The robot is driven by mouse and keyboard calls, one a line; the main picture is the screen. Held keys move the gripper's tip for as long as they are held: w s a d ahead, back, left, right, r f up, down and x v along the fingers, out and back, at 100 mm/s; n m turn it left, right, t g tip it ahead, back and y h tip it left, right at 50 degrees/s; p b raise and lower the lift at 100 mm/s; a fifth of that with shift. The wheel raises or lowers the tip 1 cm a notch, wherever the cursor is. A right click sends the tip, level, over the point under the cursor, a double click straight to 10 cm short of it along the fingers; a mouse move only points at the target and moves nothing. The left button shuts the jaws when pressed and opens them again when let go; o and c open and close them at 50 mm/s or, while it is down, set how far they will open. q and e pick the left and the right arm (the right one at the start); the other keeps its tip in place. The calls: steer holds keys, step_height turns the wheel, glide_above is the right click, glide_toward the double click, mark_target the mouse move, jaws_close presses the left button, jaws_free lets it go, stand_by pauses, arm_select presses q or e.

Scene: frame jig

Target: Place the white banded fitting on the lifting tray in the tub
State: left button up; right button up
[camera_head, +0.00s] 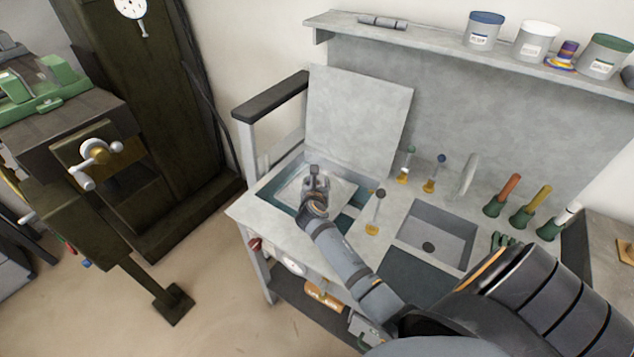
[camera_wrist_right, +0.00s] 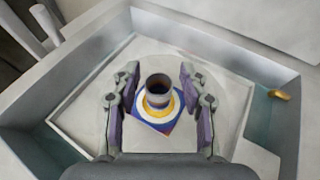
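The fitting (camera_wrist_right: 158,95) shows in the right wrist view as a dark-mouthed grey cylinder with white and yellow rings around it and a blue, red-edged square base. It appears to stand upright on the pale lifting tray (camera_wrist_right: 88,108), near its middle. The tray also shows in the head view (camera_head: 340,190), inside the tub (camera_head: 283,187). My right gripper (camera_wrist_right: 158,92) is open, with a finger on each side of the fitting and visible gaps between. In the head view my right gripper (camera_head: 316,172) is over the tray and hides the fitting. My left gripper is not in view.
A raised lid panel (camera_head: 357,120) stands behind the tub. A slim post with a yellow foot (camera_head: 376,212) stands right of the tub, near a grey sink (camera_head: 437,232). Several tools stand farther right. A shelf (camera_head: 440,52) holds pots. Teal water borders the tray.

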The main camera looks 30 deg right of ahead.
steer(key=shift+r, duration=0.3)
steer(key=p+v, duration=0.1)
steer(key=v, duration=1.1)
steer(key=shift+a, duration=0.1)
